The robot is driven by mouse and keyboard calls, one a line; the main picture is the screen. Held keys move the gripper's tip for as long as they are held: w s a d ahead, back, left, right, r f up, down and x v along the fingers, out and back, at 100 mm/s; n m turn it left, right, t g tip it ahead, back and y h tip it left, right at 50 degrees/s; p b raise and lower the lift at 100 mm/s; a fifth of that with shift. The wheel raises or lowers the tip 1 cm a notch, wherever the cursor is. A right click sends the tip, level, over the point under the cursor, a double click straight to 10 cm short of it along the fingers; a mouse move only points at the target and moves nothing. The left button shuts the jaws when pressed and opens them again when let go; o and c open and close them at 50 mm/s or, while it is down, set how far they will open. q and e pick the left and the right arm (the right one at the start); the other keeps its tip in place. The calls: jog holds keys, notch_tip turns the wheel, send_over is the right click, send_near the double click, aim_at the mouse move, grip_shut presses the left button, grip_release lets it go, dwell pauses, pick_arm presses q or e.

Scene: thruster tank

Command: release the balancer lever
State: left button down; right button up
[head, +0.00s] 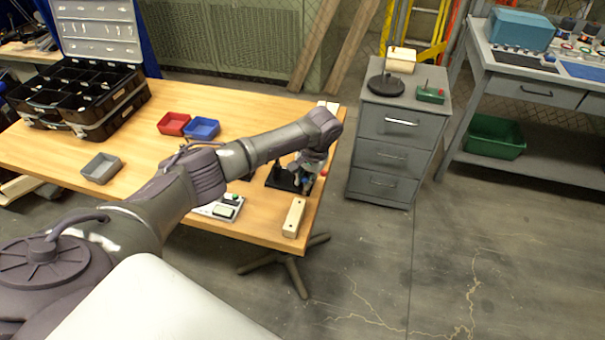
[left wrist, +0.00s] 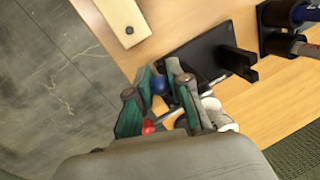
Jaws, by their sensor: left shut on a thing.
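My left gripper (head: 308,178) is at the right end of the wooden table, over a black base plate (head: 281,181). In the left wrist view its green-padded fingers (left wrist: 160,84) are closed around a blue ball-shaped knob (left wrist: 159,85), which I take to be on the balancer lever. A red knob (left wrist: 148,128) and a pale metal rod show between the fingers, closer to the palm. The black base plate (left wrist: 195,58) lies just beyond the fingertips, with a forked black bracket (left wrist: 238,62) on it. The fingers hide most of the lever. My right gripper is not in view.
A pale wooden block (head: 294,218) lies at the table's front right corner. A panel with green buttons (head: 226,206) sits left of it. Red (head: 173,124) and blue (head: 202,128) bins stand farther back. A grey drawer cabinet (head: 393,145) stands right of the table.

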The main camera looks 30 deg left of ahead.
pick_arm(q)
jog(key=c, duration=1.1)
grip_release()
jog(key=shift+o, duration=0.2)
jog(key=v, duration=1.2)
